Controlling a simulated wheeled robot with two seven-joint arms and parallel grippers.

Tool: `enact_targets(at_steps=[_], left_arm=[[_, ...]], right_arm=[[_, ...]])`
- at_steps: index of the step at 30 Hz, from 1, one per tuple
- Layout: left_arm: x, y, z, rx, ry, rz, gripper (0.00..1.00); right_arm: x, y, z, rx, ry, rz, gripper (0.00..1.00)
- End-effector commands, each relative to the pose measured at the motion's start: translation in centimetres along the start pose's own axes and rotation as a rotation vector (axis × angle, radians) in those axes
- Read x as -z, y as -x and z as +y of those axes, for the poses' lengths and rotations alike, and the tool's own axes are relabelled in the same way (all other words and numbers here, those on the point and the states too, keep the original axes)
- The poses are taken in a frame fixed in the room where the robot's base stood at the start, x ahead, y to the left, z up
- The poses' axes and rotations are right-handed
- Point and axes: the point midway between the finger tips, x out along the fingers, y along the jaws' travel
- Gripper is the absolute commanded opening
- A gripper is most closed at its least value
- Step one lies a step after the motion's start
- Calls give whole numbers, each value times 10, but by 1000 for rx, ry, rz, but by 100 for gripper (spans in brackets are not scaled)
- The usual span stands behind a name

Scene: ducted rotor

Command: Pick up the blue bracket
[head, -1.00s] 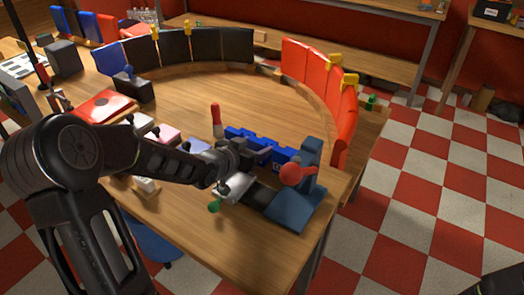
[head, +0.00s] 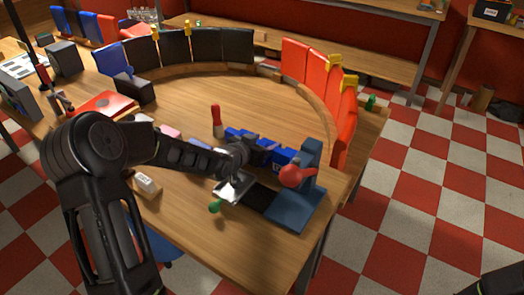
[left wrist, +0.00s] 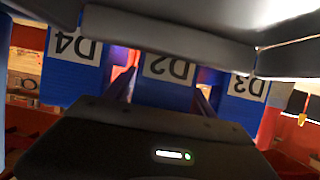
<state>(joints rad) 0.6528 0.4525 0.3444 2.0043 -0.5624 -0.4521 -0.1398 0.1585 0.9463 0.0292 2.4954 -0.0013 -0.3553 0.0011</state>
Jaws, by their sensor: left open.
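In the left wrist view the labels appear upside down: D4 on one bracket (left wrist: 75,75), D2 on another (left wrist: 165,92) and D3 on a third (left wrist: 240,108). Which one is meant cannot be told. My left gripper (head: 242,162) is at the near side of the row, close to the brackets. It is open and holds nothing visible. Its fingertips are hard to make out in the head view, and my arm partly hides the row.
A red-topped peg (head: 216,120) stands behind. Red panels (head: 345,125) line the right rim. The table's middle is clear.

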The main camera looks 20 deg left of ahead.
Motion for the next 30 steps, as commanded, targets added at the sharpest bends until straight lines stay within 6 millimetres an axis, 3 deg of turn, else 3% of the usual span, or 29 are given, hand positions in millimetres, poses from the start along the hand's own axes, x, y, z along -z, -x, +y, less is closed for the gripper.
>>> enact_targets(at_steps=[11,30], left_arm=[[0,0,0,0,0,0,63],[0,0,0,0,0,0,10]], right_arm=[[0,0,0,0,0,0,36],[0,0,0,0,0,0,36]])
